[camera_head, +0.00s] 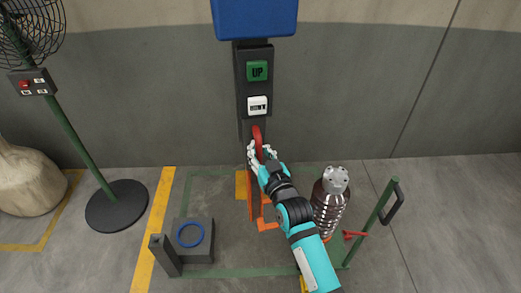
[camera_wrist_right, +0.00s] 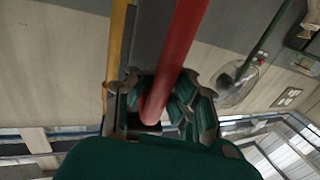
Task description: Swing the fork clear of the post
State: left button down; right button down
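The dark post (camera_head: 255,85) stands against the wall, with a green UP button (camera_head: 257,71) and a white switch (camera_head: 257,105) on it. A red handle (camera_head: 257,134) shows low on the post. My right gripper (camera_head: 258,152) is at this handle. In the right wrist view the red bar (camera_wrist_right: 183,50) runs between the fingers of my right gripper (camera_wrist_right: 160,105), which look closed around it. Orange parts (camera_head: 253,208), perhaps the fork, show below, partly hidden by my right arm. My left gripper is not in view.
A ribbed brown cylinder (camera_head: 329,207) stands right of my arm, near a green post with a black handle (camera_head: 379,215). A grey block with a blue ring (camera_head: 190,235) lies at left. A fan stand (camera_head: 80,150) and a beige sack (camera_head: 28,180) are farther left.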

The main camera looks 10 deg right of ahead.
jog(key=shift+s+a+f, duration=0.15)
jog(key=shift+f, duration=0.45)
jog(key=c, duration=1.9)
grip_release()
jog(key=o, duration=0.7)
jog(key=shift+s+r, duration=0.45)
jog(key=shift+r, duration=0.05)
jog(key=shift+w, duration=0.3)
jog(key=v, duration=1.2)
